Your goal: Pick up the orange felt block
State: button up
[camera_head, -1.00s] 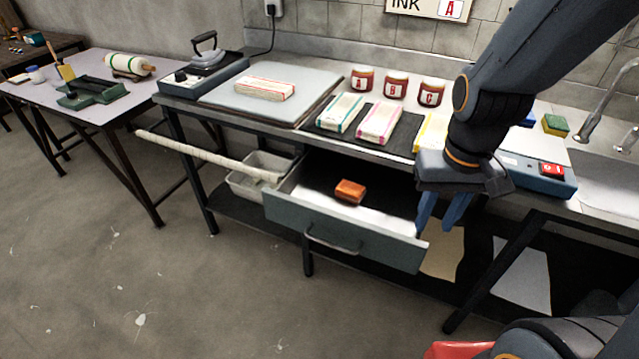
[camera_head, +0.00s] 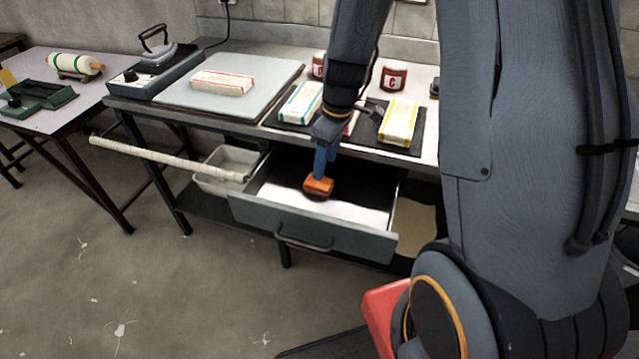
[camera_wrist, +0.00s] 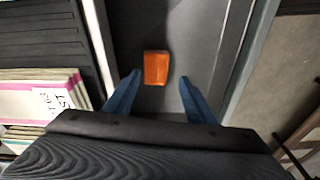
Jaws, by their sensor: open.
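The orange felt block (camera_head: 318,187) lies in the open drawer (camera_head: 310,229) under the bench. In the wrist view the block (camera_wrist: 156,68) shows whole, a little beyond the fingertips and between their lines. My gripper (camera_head: 323,172) points down into the drawer, just above the block in the head view. In the wrist view its two blue fingers (camera_wrist: 158,75) are spread apart with nothing between them. The exact height of the fingertips over the block cannot be told.
Folded cloths (camera_head: 301,103) lie on a dark mat on the bench above the drawer, close to my arm. Jars (camera_head: 393,78) stand behind them. A pale roller bar (camera_head: 165,157) sticks out left of the drawer. The drawer walls (camera_wrist: 247,50) flank the gripper.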

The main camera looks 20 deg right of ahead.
jog(key=shift+w+d+f+n, duration=0.1)
jog(key=shift+w+f+n, duration=0.25)
jog(key=shift+w, duration=0.1)
jog(key=shift+w+f, duration=0.25)
jog(key=shift+f, duration=0.35)
jog(key=shift+w+a+f+p, duration=0.1)
jog(key=shift+a+f+p, duration=0.15)
jog(key=shift+f, duration=0.9)
jog(key=shift+w+a+f+p, duration=0.15)
jog(key=shift+f+p, duration=0.25)
jog(key=shift+f, duration=0.7)
jog(key=shift+w+a+f+p, duration=0.1)
jog(key=shift+a+f+p, duration=0.15)
jog(key=shift+f, duration=0.9)
jog(key=shift+s, duration=0.1)
jog(key=c, duration=0.8)
notch_tip(320, 180, up, 18)
jog(key=shift+r+b, duration=0.1)
jog(key=shift+b, duration=1.15)
